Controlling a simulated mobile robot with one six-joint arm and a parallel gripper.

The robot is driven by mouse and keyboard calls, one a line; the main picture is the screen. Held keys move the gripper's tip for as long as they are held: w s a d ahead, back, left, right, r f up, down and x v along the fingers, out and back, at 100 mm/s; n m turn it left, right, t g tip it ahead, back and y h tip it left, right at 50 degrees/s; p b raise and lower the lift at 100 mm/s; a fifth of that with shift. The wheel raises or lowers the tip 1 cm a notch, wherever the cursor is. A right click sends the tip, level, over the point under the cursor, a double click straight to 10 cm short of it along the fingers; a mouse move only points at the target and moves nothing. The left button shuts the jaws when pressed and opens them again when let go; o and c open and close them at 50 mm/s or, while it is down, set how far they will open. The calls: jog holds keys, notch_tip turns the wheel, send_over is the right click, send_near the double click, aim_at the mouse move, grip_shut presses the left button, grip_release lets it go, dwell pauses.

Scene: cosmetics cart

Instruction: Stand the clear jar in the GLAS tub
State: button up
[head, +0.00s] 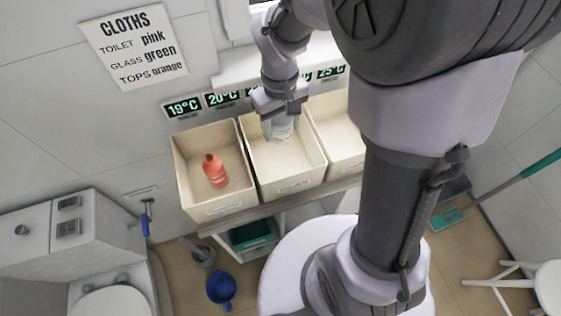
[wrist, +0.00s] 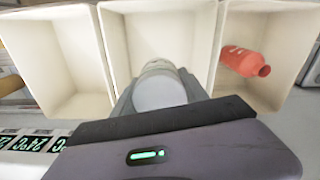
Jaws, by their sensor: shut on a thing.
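My gripper (head: 279,106) is shut on the clear jar (head: 284,131), a pale, whitish cylinder. In the head view the jar hangs below my gripper, roughly upright, at the back part of the middle tub (head: 291,186). In the wrist view the jar (wrist: 160,90) sits between the two fingers (wrist: 160,97), with its pale round end towards the camera. I cannot tell whether its base touches the tub floor. The tub labels are too small to read, so I cannot tell which is GLAS.
The left tub (head: 222,208) holds a red bottle (head: 214,171). The right tub (head: 340,132) looks empty in the wrist view (wrist: 65,60). Thin walls part the tubs. Green temperature displays (head: 184,107) line the wall behind. The middle tub has bare floor in front of the jar.

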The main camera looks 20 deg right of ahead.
aim_at(280, 161)
notch_tip(280, 161, down, 14)
jog(key=b, duration=0.6)
jog(key=shift+r, duration=0.35)
jog(key=o, duration=1.4)
jog(key=shift+o, duration=0.2)
